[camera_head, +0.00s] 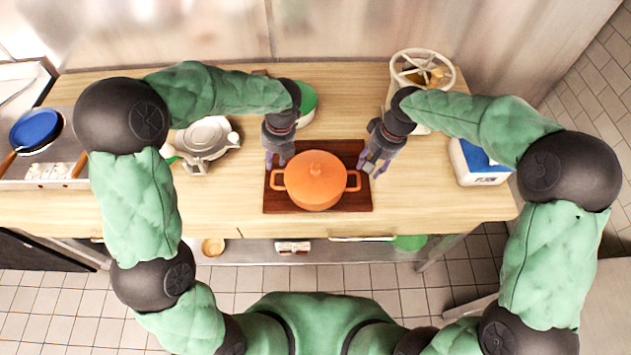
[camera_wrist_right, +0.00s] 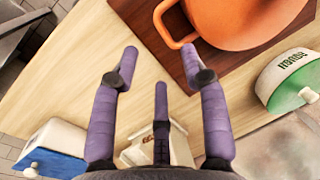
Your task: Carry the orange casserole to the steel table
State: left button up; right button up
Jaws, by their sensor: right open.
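The orange casserole (camera_head: 316,181), lid on, stands on a dark red-brown board (camera_head: 350,205) on the wooden counter. Its two loop handles point left and right. My left gripper (camera_head: 275,161) is just behind the left handle, its fingers apart and empty. My right gripper (camera_head: 374,168) is just behind the right handle. In the right wrist view, the fingers of my right gripper (camera_wrist_right: 165,70) are spread and empty, with a casserole handle (camera_wrist_right: 163,22) beyond them. A grey surface at the lower right (camera_head: 612,285) may be the steel table; most of it is hidden.
A silver appliance (camera_head: 205,137) stands left on the counter (camera_head: 440,195). A green container (camera_head: 308,100) and a white-framed round holder (camera_head: 422,65) stand behind. A white and blue box (camera_head: 478,163) is at right. A blue pan (camera_head: 35,127) is far left. Tiled floor lies in front.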

pick_arm(q)
jog(key=f, duration=0.3)
jog(key=a+f, duration=0.1)
jog(key=f, duration=0.5)
jog(key=shift+a, duration=0.4)
pick_arm(e)
jog(key=f, duration=0.3)
jog(key=a+f, duration=0.1)
jog(key=f, duration=0.5)
jog(key=shift+a, duration=0.35)
pick_arm(q)
jog(key=c, duration=0.4)
pick_arm(e)
jog(key=c, duration=0.4)
pick_arm(q)
grip_shut()
pick_arm(e)
grip_shut()
pick_arm(q)
jog(key=shift+r, duration=0.1)
pick_arm(e)
jog(key=shift+r, duration=0.1)
